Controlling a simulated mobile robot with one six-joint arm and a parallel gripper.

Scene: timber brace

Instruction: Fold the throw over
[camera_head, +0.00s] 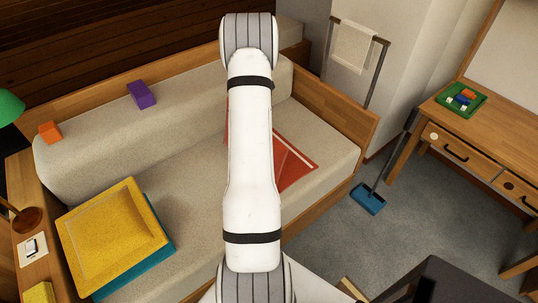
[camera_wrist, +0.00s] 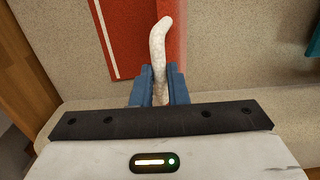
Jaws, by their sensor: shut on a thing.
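The red throw (camera_head: 292,160) with a white stripe lies on the grey-beige sofa seat, partly hidden behind my arm in the head view. In the wrist view the throw (camera_wrist: 120,35) shows a lighter red part with a white line and a darker red band beside it. My gripper (camera_wrist: 160,88) has its blue fingers shut on a pale, cord-like strip (camera_wrist: 159,45) that runs up over the dark red band. The strip appears to belong to the throw, but its join is hidden. My gripper is hidden in the head view.
A yellow cushion (camera_head: 110,235) lies on a teal one (camera_head: 158,250) at the sofa's left. A purple block (camera_head: 141,95) and an orange block (camera_head: 49,132) sit on the backrest. A desk (camera_head: 470,140) and a blue dustpan (camera_head: 368,199) are at right.

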